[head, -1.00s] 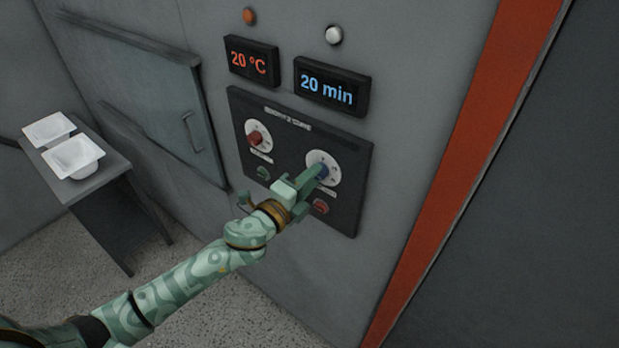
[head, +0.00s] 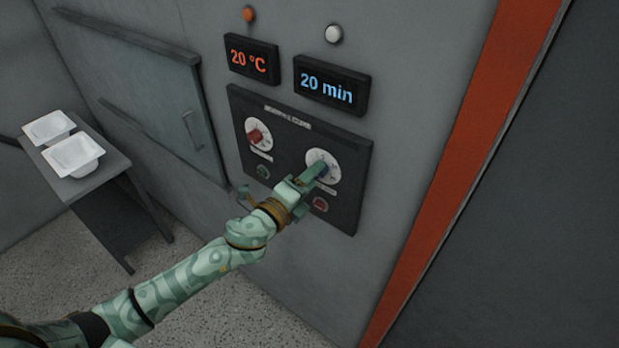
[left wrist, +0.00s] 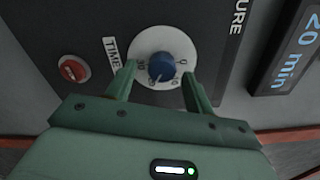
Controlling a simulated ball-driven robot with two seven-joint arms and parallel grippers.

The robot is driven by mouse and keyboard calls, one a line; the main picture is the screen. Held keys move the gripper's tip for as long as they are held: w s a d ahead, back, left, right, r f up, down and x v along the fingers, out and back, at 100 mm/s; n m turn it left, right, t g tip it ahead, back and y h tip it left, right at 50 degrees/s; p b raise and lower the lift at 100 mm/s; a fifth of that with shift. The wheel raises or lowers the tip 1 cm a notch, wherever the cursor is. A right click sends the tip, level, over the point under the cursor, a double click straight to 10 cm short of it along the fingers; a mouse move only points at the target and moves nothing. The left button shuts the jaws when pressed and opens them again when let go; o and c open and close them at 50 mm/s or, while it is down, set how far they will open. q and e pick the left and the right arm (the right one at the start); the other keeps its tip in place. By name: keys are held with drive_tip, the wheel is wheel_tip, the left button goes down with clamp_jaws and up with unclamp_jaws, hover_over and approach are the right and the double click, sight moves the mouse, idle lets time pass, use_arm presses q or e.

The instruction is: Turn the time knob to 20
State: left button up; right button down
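The blue time knob (left wrist: 161,67) sits on a white round dial beside the label TIME in the left wrist view. In the head view the dial (head: 325,158) is on the right of the dark panel, its knob largely hidden by my gripper. The time display (head: 326,85) reads 20 min; it also shows in the left wrist view (left wrist: 293,52). My left gripper (left wrist: 159,68) is open, one finger on each side of the knob, with visible gaps between fingers and knob. It is at the dial in the head view (head: 318,170). My right gripper is not in view.
A red temperature knob (head: 255,137) is left of the time dial, under a display (head: 252,61) reading 20 °C. A green button (head: 263,172) and a red button (head: 320,204) are low on the panel (head: 290,185). White tubs (head: 73,155) stand on a side table (head: 95,180).

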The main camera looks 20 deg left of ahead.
use_arm(q)
drive_tip(key=shift+r, duration=0.1)
drive_tip(key=b+v, duration=0.3)
drive_tip(key=v, duration=1.3)
drive_tip(key=shift+b, duration=0.3)
drive_tip(key=shift+s, duration=0.15)
